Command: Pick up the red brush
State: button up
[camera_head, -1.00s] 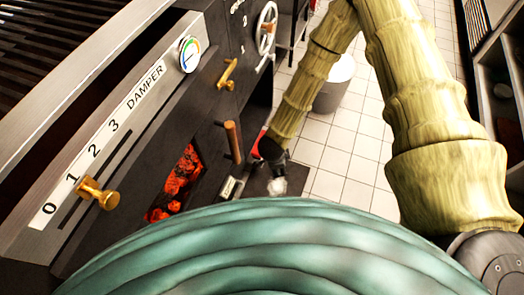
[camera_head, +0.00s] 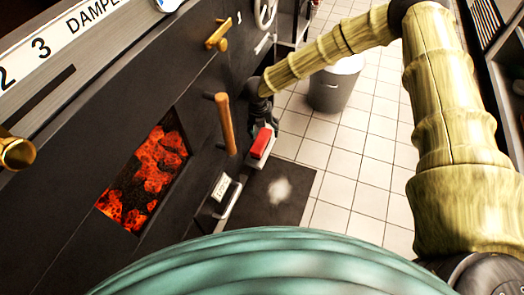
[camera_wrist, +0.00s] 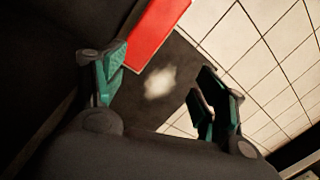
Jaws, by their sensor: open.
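The red brush (camera_head: 261,143) shows in the head view as a red block with a pale lower edge, close to the dark oven front and above the dark floor mat. What holds it up is hard to tell. In the wrist view the red brush (camera_wrist: 156,34) is a flat red face at the top, partly cut off by the frame and just beyond the left finger. My gripper (camera_wrist: 160,82) is open, with nothing between its fingers. In the head view my gripper (camera_head: 285,120) is small and dark, right behind the brush; whether it touches the brush is unclear.
A wooden handle (camera_head: 226,124) sticks out from the oven front beside the brush. A labelled box with a metal handle (camera_head: 222,194) is below it. Glowing coals (camera_head: 147,180) show in an opening. A grey bin (camera_head: 336,84) stands on the clear tiled floor (camera_head: 352,150).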

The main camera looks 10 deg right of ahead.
aim_at(261, 140)
jog(key=w+m+b, duration=0.1)
jog(key=w+f+m+b, duration=0.1)
jog(key=shift+w+m+y, duration=0.2)
jog(key=shift+m+y, duration=0.1)
jog(key=shift+m+g+y, duration=0.3)
jog(key=shift+m, duration=0.6)
jog(key=shift+w+f+b, duration=0.25)
jog(key=shift+f+b, duration=0.35)
jog(key=shift+f, duration=0.25)
jog(key=shift+w+f+b, duration=0.2)
jog(key=shift+f+b, duration=0.45)
jog(key=shift+f, duration=0.2)
jog(key=shift+w+f+b, duration=0.25)
jog(key=shift+f+b, duration=0.35)
jog(key=shift+f, duration=0.25)
jog(key=shift+a+f+b, duration=0.15)
jog(key=shift+f+b, duration=1.9)
jog(key=shift+f, duration=0.5)
jog(key=shift+r, duration=0.1)
jog(key=c, duration=1.2)
